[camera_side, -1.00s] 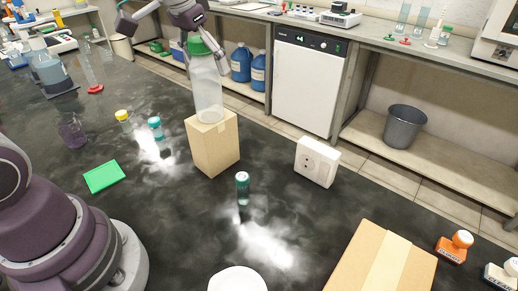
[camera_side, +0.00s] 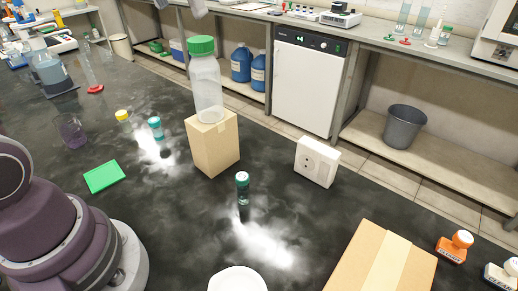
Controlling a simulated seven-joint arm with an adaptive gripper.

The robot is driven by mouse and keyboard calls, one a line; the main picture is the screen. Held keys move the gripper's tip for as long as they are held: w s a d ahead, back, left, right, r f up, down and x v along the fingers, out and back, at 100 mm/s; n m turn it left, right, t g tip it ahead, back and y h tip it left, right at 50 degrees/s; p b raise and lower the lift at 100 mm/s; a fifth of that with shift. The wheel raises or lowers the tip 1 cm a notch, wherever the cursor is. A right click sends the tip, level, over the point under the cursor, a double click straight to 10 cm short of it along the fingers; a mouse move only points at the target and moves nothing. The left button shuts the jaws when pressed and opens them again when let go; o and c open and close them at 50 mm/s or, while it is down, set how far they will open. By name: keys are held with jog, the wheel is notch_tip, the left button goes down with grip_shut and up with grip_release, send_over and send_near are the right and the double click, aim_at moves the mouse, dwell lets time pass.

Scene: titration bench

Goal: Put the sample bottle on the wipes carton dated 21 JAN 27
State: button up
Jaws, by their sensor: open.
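The clear sample bottle (camera_side: 206,88) with a green cap stands upright on top of a plain tan carton (camera_side: 212,150) in the side view. The two touch, and nothing holds the bottle. No date is readable on the carton's visible faces, so I cannot tell whether it is the one dated 21 JAN 27. My gripper (camera_side: 185,6) is above the bottle at the top edge of the picture, open and apart from the cap. Only its lowest parts show; the rest is cut off.
A larger taped carton (camera_side: 345,265) lies at the front right. A white socket box (camera_side: 317,162), small dark vial (camera_side: 242,195), teal-capped vial (camera_side: 155,128), green tray (camera_side: 104,176) and white round item (camera_side: 238,280) stand around. Bare bench lies between them.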

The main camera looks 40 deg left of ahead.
jog(key=s+d+f+t, duration=0.1)
jog(key=s+d+f, duration=0.1)
jog(key=s+f, duration=0.7)
jog(key=shift+s+f+t, duration=0.3)
jog(key=shift+f+t, duration=0.1)
jog(key=shift+f, duration=0.45)
jog(key=shift+o, duration=0.3)
